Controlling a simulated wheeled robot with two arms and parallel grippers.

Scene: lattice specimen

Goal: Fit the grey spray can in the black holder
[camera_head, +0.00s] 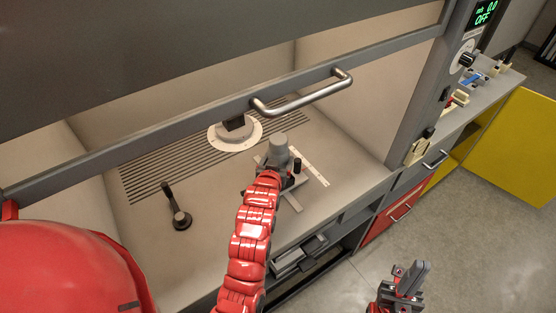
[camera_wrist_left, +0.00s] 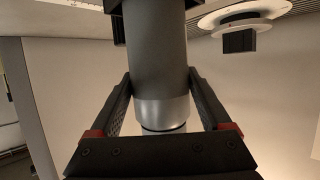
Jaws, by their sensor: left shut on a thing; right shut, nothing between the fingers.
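The grey spray can (camera_head: 279,147) stands roughly upright inside the hood, its narrower cap end up. In the left wrist view the can (camera_wrist_left: 157,50) is between the fingers of my left gripper (camera_wrist_left: 160,95), shut on it; a silver collar shows. In the head view that gripper is mostly hidden behind its red arm. Black parts (camera_wrist_left: 117,8) flank the can at the wrist view's top edge, and a short black post (camera_head: 297,166) stands beside it; they may belong to the black holder. I cannot tell how deep the can sits. My right gripper (camera_head: 410,277) is shut and empty outside the hood.
A white disc (camera_head: 252,137) bearing a black block (camera_head: 234,122) lies behind the can. A black stand with a lever (camera_head: 180,217) is to the left. Flat pale strips (camera_head: 313,172) lie around the can. The raised sash handle (camera_head: 305,95) hangs above.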

